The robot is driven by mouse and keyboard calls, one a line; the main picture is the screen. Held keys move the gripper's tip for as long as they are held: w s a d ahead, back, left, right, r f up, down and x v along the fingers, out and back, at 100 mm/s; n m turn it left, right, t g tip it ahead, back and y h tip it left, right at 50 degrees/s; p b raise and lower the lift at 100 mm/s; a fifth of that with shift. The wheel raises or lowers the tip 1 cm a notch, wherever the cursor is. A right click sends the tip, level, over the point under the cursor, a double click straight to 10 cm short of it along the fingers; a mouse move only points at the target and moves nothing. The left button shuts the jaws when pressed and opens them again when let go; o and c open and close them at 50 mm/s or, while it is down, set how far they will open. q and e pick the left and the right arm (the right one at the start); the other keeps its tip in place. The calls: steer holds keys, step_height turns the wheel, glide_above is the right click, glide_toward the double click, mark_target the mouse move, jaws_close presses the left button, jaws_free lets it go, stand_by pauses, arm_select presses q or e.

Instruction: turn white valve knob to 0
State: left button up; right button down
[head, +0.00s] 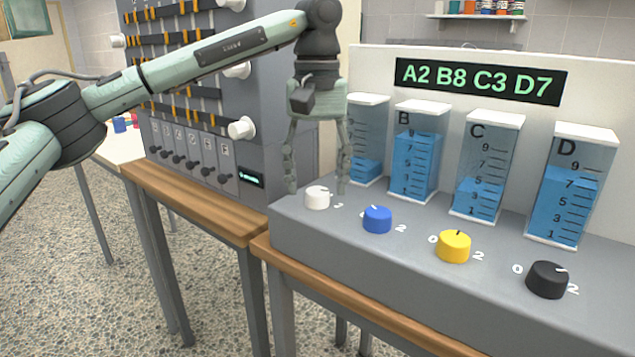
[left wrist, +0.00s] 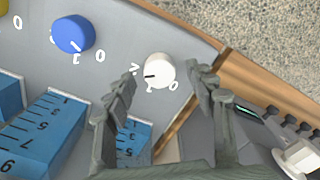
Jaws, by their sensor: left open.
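The white valve knob (head: 317,197) sits at the left end of the row of knobs on the grey console. In the left wrist view the white knob (left wrist: 160,69) has a short dark mark on its left side, seemingly between the printed 2 and 1; the 0 is at its lower right. My left gripper (head: 317,189) points down over this knob. Its fingers are open, one on each side, and no contact is visible. In the left wrist view the gripper (left wrist: 162,73) shows the knob between its fingertips. My right gripper is not in view.
Blue (head: 377,219), yellow (head: 454,246) and black (head: 547,279) knobs continue rightward. Several tanks of blue liquid, including tank B (head: 415,165), stand behind them. The display (head: 478,82) reads A2 B8 C3 D7. A grey cabinet (head: 250,130) with white knobs stands left of the console.

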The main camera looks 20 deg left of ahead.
arm_select(q)
steer(key=shift+f, duration=0.45)
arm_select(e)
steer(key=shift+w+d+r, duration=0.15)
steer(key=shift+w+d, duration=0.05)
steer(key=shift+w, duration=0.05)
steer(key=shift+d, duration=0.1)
arm_select(q)
steer(key=shift+c, duration=0.5)
steer(key=c, duration=1.1)
steer(key=shift+o, duration=0.2)
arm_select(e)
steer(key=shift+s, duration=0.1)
